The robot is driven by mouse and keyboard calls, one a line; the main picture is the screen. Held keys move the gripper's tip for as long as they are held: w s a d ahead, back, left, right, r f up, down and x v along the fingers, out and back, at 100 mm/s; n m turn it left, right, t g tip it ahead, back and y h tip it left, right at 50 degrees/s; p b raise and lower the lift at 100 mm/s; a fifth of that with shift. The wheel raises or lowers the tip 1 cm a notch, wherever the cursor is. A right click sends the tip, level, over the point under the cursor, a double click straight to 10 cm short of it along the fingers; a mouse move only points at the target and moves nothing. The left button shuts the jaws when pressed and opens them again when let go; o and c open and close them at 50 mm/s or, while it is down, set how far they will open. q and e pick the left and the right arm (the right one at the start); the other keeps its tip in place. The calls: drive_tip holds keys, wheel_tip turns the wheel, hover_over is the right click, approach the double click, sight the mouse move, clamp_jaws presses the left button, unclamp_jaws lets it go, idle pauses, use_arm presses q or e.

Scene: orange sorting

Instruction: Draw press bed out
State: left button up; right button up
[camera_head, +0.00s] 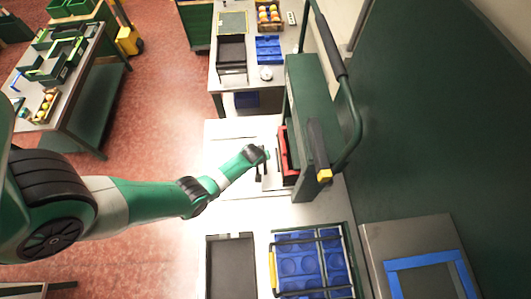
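The green press (305,105) stands at the right of the white table, with a dark lever frame over it. A red-edged part (284,152), seemingly the press bed, shows at the press's left side, low down; the press body hides the rest of it. My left gripper (262,170) is just left of this red part, at the end of my green and white arm. Its dark fingers are small, and I cannot tell whether they are open or touch the bed. My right gripper is not in view.
A black tray (231,238) and a blue tray with round hollows (300,285) under a wire frame lie at the front. A grey box with a blue square frame (392,276) is front right. Blue trays (268,48) and a fruit crate (269,29) are behind.

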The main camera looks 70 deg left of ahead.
use_arm(q)
clamp_jaws()
idle(1.5)
